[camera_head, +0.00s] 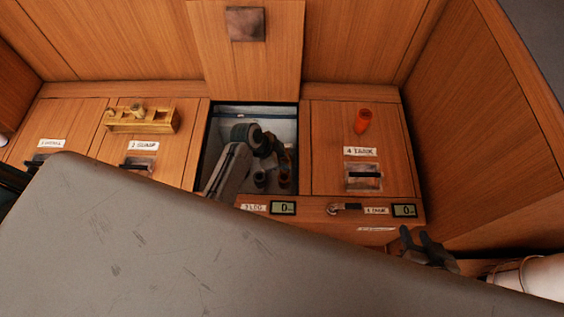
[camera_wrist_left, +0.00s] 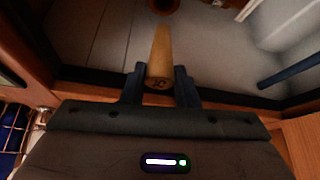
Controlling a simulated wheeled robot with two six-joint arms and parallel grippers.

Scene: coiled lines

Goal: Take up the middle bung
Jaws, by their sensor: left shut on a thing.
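My left gripper (camera_wrist_left: 159,88) is shut on a tapered tan wooden bung (camera_wrist_left: 161,52), which stands out between the two dark fingers in the left wrist view. In the head view the left arm reaches into the open middle locker (camera_head: 207,150); the held bung cannot be made out there. A tan block (camera_head: 143,122) with small knobs on top sits on the lid left of this locker. I cannot tell whether those knobs are bungs. My right gripper (camera_head: 416,240) is at the lower right, with its dark fingers apart and nothing seen between them.
A large grey surface (camera_head: 200,250) covers the lower left.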

